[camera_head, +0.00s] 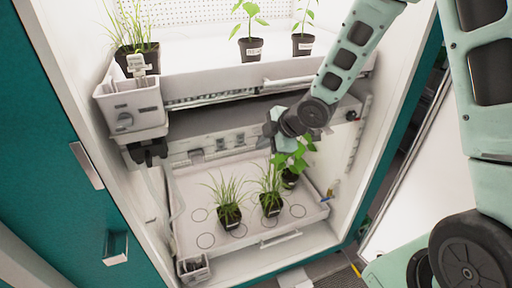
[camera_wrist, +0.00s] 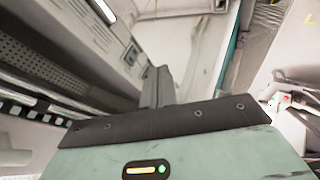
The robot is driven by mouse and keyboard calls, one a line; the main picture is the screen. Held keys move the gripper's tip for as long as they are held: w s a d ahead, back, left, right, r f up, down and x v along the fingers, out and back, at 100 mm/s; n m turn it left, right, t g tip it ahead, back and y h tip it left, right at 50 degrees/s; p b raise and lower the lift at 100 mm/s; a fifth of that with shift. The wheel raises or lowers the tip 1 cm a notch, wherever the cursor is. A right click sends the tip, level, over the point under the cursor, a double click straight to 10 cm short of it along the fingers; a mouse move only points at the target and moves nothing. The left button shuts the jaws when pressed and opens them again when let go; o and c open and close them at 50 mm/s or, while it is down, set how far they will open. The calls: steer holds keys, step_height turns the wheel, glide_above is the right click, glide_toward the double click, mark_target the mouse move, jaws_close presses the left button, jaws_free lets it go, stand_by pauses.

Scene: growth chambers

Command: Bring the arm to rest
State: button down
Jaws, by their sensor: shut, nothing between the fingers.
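My arm reaches down from the upper right in the head view into the open growth chamber. My gripper (camera_head: 272,130) is at the front of the chamber, between the upper shelf and the lower tray, just above a leafy potted plant. It is shut with nothing held. In the wrist view the dark gripper fingers (camera_wrist: 157,85) show together beyond the wrist housing. The leafy plant (camera_head: 291,167) stands on the lower tray, partly behind my wrist; I cannot tell whether they touch.
Two grassy pots (camera_head: 229,215) (camera_head: 271,204) stand on the lower tray (camera_head: 205,240) with marked circles. The upper shelf (camera_head: 200,85) holds several potted plants. A bin with labels (camera_head: 133,108) hangs at its left corner. A teal door (camera_head: 60,150) stands left.

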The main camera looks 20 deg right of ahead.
steer(key=s+a+r+m+g+h, duration=0.1)
steer(key=s+a+r+m+g, duration=0.1)
steer(key=s, duration=0.8)
steer(key=s+a+r+m+g+h, duration=0.1)
steer(key=s+a+r+m+g, duration=0.1)
steer(key=s, duration=0.8)
steer(key=s+a+r+m+g+h, duration=0.1)
steer(key=s+a+r+m, duration=0.3)
steer(key=s, duration=0.6)
steer(key=shift+s+a+r+m+g+h, duration=0.2)
steer(key=shift+a+r+m+g+h, duration=0.2)
steer(key=shift+r+m+g, duration=0.4)
steer(key=shift+w+f, duration=0.15)
